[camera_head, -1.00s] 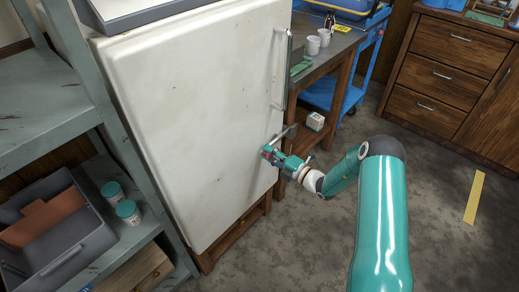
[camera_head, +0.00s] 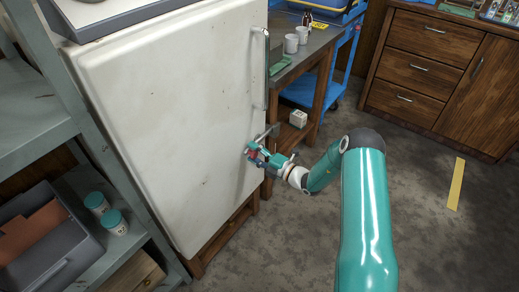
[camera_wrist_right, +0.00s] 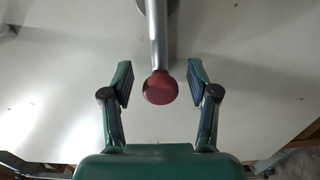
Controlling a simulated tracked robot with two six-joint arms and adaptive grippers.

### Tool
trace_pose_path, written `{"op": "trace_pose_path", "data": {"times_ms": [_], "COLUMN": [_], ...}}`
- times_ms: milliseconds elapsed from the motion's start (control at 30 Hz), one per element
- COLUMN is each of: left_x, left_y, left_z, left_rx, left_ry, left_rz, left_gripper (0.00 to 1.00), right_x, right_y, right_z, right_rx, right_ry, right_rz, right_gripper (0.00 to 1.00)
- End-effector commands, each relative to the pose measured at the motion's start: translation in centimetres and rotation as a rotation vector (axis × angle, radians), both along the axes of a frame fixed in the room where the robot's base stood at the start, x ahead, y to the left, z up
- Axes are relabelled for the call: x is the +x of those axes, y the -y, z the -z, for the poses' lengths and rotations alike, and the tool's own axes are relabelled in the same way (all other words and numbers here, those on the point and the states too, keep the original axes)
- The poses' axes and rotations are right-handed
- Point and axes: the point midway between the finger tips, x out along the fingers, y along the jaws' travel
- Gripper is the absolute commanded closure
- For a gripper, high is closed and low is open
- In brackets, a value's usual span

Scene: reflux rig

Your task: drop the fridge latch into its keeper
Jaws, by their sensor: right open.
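The white fridge (camera_head: 165,110) stands closed in the head view, with a long upright metal handle (camera_head: 259,70) near its right edge. In the right wrist view, a metal latch lever (camera_wrist_right: 158,40) comes down from the top edge and ends in a round red knob (camera_wrist_right: 158,88). My right gripper (camera_wrist_right: 160,80) is open, with one finger on each side of the knob and a gap on both sides. In the head view the same gripper (camera_head: 254,153) is low by the fridge door's right edge and hides most of the latch. I cannot make out the keeper clearly. My left gripper is out of view.
A grey shelf unit with jars (camera_head: 114,221) and a grey bin (camera_head: 45,240) stands left of the fridge. Drawers (camera_head: 425,60) stand far right.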

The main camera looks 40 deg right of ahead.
Motion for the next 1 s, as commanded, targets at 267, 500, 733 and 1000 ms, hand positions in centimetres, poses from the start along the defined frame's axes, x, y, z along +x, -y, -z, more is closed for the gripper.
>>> {"op": "trace_pose_path", "data": {"times_ms": [267,500,733,1000], "left_x": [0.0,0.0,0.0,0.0], "left_y": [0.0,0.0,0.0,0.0], "left_z": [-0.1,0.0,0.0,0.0], "left_rx": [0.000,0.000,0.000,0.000], "left_ry": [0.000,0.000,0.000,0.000], "left_rz": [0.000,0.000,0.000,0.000], "left_gripper": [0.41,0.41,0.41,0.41], "right_x": [-2.4,-7.0,-10.3,-11.2], "right_y": [0.8,2.1,3.0,3.2], "right_z": [0.1,0.1,0.1,0.1], "right_rx": [0.000,-0.001,0.000,-0.001], "right_ry": [-0.002,-0.002,-0.001,0.001], "right_rz": [0.002,0.004,0.003,0.002], "right_gripper": [0.40,0.40,0.40,0.40]}}
